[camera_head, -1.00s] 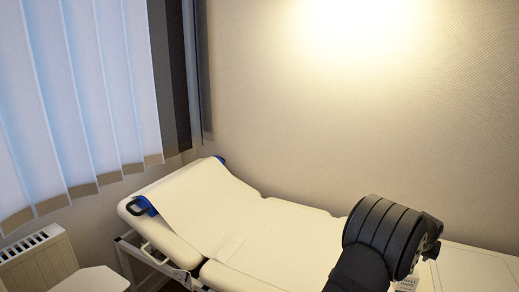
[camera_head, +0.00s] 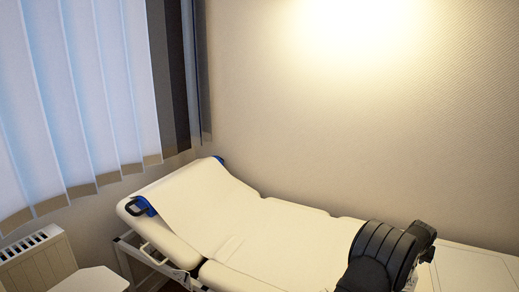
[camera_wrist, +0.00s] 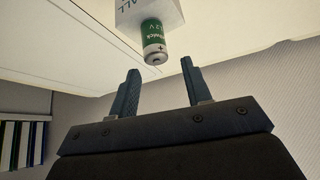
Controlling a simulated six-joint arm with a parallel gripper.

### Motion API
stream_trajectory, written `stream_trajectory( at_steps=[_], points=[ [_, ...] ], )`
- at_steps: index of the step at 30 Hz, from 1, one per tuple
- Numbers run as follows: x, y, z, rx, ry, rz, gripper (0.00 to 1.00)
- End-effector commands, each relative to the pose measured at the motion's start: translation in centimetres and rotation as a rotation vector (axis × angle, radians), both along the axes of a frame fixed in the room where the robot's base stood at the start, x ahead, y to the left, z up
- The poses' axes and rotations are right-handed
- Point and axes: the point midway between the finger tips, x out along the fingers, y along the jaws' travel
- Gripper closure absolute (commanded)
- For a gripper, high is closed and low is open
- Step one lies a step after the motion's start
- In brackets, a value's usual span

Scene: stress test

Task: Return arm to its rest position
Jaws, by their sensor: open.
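My gripper (camera_wrist: 160,68) shows in the wrist view with its two dark fingers spread and nothing between them. A green and white battery (camera_wrist: 152,40) is just beyond the fingertips, apart from them. It touches or overlaps a white box (camera_wrist: 146,10) with dark lettering at the top of the view; I cannot tell whether it is in or beside it. My black arm (camera_head: 380,258) is at the lower right of the head view, low over the bed's right end. The gripper is hidden there.
A cream examination bed (camera_head: 275,240) with a raised headrest runs across the lower middle. A white surface (camera_head: 475,272) is at the right edge. A radiator (camera_head: 38,262) and vertical blinds (camera_head: 85,90) are at the left. The space above the bed is clear.

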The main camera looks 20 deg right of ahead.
Motion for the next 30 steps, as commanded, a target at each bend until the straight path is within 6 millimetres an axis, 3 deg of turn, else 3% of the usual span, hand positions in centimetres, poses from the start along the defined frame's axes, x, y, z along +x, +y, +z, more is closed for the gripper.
stream_trajectory(
  at_steps=[2,22,30],
  points=[
    [0.0,0.0,1.5,0.001,0.001,0.000,0.55],
    [-11.9,0.7,8.4,0.003,0.001,-0.004,0.55],
    [-6.8,-0.3,6.1,0.005,0.002,0.037,0.55]
  ],
)
